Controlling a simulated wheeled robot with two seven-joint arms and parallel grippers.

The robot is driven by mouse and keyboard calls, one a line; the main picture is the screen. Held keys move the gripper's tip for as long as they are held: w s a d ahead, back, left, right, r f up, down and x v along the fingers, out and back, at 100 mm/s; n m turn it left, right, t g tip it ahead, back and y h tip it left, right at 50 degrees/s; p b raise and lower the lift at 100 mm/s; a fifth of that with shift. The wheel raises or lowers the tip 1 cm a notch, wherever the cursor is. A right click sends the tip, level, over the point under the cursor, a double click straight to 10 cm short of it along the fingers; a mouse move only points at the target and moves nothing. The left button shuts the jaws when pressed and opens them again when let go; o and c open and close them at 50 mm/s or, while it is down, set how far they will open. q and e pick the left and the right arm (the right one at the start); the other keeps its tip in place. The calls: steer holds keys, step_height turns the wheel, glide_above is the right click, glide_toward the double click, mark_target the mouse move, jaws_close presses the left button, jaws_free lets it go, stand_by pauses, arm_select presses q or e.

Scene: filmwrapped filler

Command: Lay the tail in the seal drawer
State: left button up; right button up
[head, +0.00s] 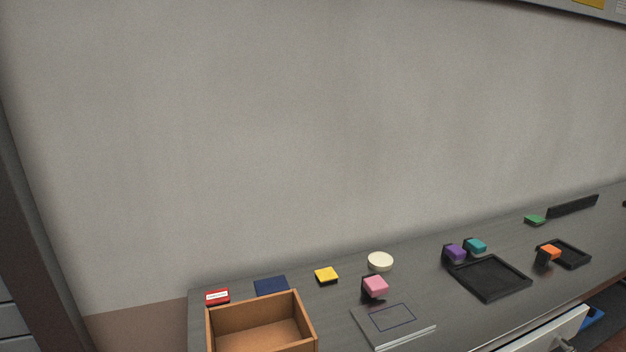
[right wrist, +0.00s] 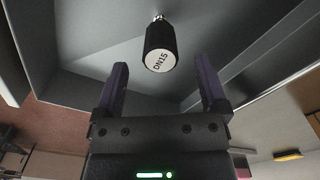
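My right gripper (right wrist: 162,62) is open in the right wrist view, its two dark fingers spread. A black cylinder marked DN15 (right wrist: 161,48) stands on a thin metal stem from a grey surface, ahead of the gap between the fingers. I see no finger touching it. In the head view a pale drawer (head: 543,330) sticks out below the counter at the lower right, with a dark knob (head: 565,345) on its front. I cannot tell whether this is the seal drawer. Nothing in view is clearly the tail. My left gripper is not in view.

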step_height(320, 180, up, 10)
steer(key=p, duration=0.4)
steer(key=shift+p, duration=0.3)
steer(key=shift+f, duration=0.1)
